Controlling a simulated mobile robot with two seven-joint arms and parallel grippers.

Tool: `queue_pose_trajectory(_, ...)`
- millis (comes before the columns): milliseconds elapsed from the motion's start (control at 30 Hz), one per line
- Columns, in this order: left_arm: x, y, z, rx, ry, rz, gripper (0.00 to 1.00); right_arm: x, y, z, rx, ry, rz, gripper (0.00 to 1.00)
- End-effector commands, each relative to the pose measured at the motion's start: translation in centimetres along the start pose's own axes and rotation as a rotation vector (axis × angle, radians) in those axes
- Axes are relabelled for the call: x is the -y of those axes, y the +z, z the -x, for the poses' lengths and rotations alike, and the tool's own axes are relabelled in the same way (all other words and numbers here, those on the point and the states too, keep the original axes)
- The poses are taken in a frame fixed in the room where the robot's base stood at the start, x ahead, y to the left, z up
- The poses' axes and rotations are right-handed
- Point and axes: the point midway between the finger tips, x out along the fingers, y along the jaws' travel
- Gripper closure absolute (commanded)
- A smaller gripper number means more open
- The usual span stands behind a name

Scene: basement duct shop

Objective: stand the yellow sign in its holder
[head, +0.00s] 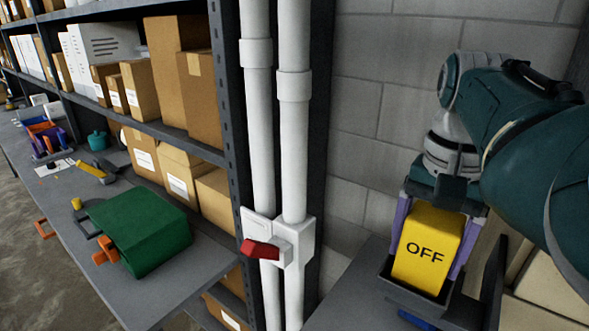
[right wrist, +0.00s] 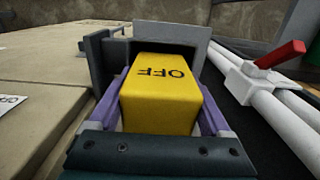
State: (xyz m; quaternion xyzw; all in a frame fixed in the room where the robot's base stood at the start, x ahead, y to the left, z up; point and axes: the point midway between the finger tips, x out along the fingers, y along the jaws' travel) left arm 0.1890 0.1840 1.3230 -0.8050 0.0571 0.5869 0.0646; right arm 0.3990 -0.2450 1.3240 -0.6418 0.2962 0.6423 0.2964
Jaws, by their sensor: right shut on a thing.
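The yellow sign (head: 428,247), a block marked OFF, is upright between the two purple fingers of my right gripper (head: 428,240). The gripper is shut on it from both sides. A dark grey holder (head: 410,300) is at the sign's lower end, and the sign's lower edge is at or inside its front lip; I cannot tell whether it rests on the bottom. In the right wrist view the sign (right wrist: 160,105) points into the grey holder (right wrist: 103,62), whose walls stand beside and beyond it. My left gripper is not in view.
White pipes (head: 293,150) with a red-handled valve (head: 262,249) run up left of the holder. Cardboard boxes (head: 555,285) stand close on its right. A bench (head: 150,290) at left carries a green block (head: 140,230) and tools, below shelves of boxes.

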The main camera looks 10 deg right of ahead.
Motion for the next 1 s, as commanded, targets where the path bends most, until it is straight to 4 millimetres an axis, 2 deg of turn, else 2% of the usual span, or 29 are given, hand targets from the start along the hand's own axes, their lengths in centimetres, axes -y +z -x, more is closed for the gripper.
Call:
queue_pose_trajectory(100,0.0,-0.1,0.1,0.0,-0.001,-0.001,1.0,0.0,0.0,-0.8,0.0,-0.002,0.0,0.79)
queue_pose_trajectory(433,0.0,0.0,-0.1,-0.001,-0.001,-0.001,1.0,0.0,0.0,-1.2,0.0,-0.002,0.0,0.79)
queue_pose_trajectory(467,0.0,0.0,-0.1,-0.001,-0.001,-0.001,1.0,0.0,0.0,-1.2,0.0,-0.002,0.0,0.17)
queue_pose_trajectory(600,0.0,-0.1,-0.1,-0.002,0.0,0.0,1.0,0.0,0.0,-1.1,0.0,-0.002,0.0,0.01)
queue_pose_trajectory(867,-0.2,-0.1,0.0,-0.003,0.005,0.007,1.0,0.0,0.0,-1.0,0.0,-0.002,0.0,0.0)
queue_pose_trajectory(1000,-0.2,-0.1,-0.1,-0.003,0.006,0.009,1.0,0.1,-0.1,0.2,-0.004,-0.003,-0.001,0.0)
